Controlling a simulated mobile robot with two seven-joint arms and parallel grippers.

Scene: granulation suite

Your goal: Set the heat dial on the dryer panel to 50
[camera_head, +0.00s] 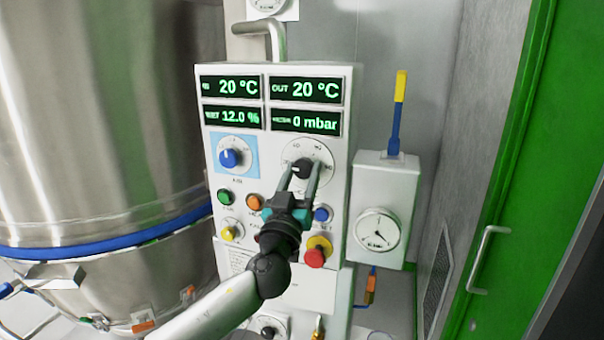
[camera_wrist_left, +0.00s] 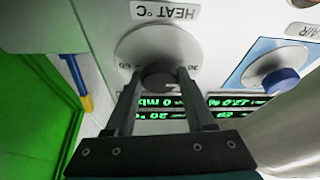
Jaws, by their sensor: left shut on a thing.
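The heat dial (camera_head: 302,167) is a black knob on a white round scale, at the middle right of the white dryer panel (camera_head: 213,181). In the left wrist view the dial (camera_wrist_left: 158,74) appears upside down under a "HEAT °C" label (camera_wrist_left: 165,12). My left gripper (camera_head: 301,177) reaches up from below, with its fingers on either side of the knob, shut on it. The left gripper also shows in the left wrist view (camera_wrist_left: 160,92). The fingers cover part of the scale, and I cannot read the dial's setting. My right gripper is out of view.
A blue air dial (camera_head: 229,158) is left of the heat dial. Green readouts (camera_head: 306,90) are above. Below are a green button (camera_head: 225,196), an orange button (camera_head: 254,202), a blue button (camera_head: 322,214) and a red stop button (camera_head: 314,257). A gauge box (camera_head: 377,228) stands right.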

